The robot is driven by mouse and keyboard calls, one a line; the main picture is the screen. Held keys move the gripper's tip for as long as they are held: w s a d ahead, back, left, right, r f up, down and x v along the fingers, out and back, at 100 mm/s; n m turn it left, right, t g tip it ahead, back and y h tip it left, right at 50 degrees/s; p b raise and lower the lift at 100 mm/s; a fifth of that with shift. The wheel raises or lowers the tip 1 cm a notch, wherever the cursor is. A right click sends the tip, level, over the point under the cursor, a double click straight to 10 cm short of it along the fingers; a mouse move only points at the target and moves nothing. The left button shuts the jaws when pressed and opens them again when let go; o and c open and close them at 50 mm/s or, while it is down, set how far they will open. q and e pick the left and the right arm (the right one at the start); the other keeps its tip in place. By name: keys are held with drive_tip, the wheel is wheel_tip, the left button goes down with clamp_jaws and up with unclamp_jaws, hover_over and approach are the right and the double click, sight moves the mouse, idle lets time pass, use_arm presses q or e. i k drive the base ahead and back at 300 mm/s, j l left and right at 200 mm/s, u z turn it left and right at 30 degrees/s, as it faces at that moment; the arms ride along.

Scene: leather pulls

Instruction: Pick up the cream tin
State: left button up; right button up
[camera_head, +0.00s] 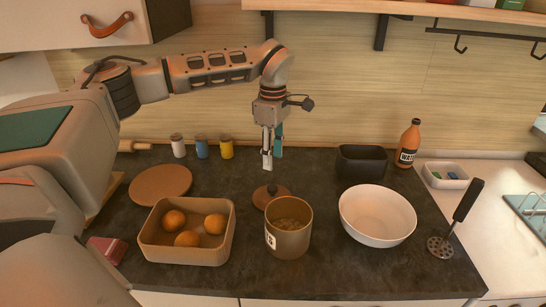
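The cream tin (178,146) appears to be the small pale canister at the left end of a row of small tins at the back of the dark counter. It stands upright and in plain view. My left gripper (272,162) hangs fingers down over the back middle of the counter, well to the right of the tin. My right gripper is not in view.
A blue tin (201,148) and a yellow tin (226,148) stand right of the cream tin. A round board (160,185), a box of oranges (187,250), a pot (289,240), a lid (271,195) and a white bowl (376,232) lie nearer. A dark container (361,164) is right.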

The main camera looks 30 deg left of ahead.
sight(288, 220)
drive_tip(key=k, duration=1)
